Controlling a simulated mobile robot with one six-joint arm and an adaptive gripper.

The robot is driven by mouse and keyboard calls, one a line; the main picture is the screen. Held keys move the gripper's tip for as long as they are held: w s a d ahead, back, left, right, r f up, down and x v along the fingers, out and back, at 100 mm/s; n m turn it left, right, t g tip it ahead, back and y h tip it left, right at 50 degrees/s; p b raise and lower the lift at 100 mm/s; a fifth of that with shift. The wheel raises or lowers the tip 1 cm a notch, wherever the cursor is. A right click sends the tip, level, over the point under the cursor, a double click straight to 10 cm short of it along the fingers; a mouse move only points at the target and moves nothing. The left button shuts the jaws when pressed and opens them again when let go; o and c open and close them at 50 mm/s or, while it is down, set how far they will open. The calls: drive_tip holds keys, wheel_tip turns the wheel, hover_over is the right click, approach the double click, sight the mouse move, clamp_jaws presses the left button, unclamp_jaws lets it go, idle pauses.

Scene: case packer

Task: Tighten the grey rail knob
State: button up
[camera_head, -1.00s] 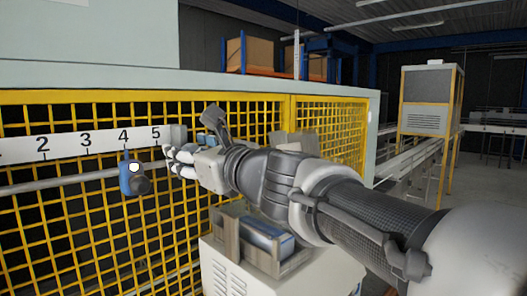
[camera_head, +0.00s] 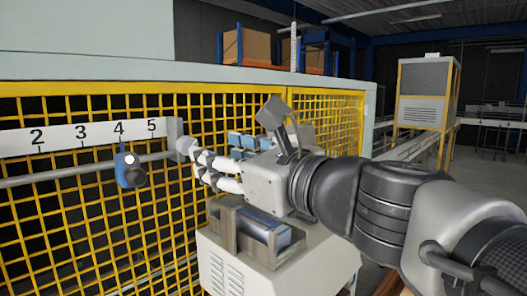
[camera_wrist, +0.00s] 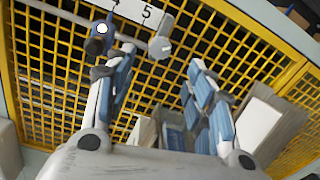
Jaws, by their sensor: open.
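A light grey round knob (camera_head: 186,148) sits at the right end of the rail (camera_head: 70,173), by the end bracket just right of the 5. It also shows in the wrist view (camera_wrist: 159,47). A blue slider (camera_head: 124,165) with a dark round knob (camera_head: 137,177) and a white spot is on the rail below the 4. My gripper (camera_head: 216,150) is open and empty, just right of the grey knob. In the wrist view, the grey knob appears between the blue-padded fingertips (camera_wrist: 162,58), beyond them, with no clear contact.
A yellow mesh guard (camera_head: 70,235) stands behind the rail and scale (camera_head: 60,139).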

drive_tip(key=shift+s+d, duration=0.1)
drive_tip(key=shift+d, duration=0.05)
drive_tip(key=p+v, duration=0.2)
drive_tip(key=v, duration=0.5)
drive_tip(key=p, duration=0.2)
approach(190, 145)
drive_tip(key=x, duration=0.9)
drive_tip(key=shift+a, duration=0.2)
drive_tip(key=shift+c, duration=0.3)
drive_tip(key=shift+f, duration=0.1)
drive_tip(key=c, duration=1)
drive_tip(key=shift+b, duration=0.3)
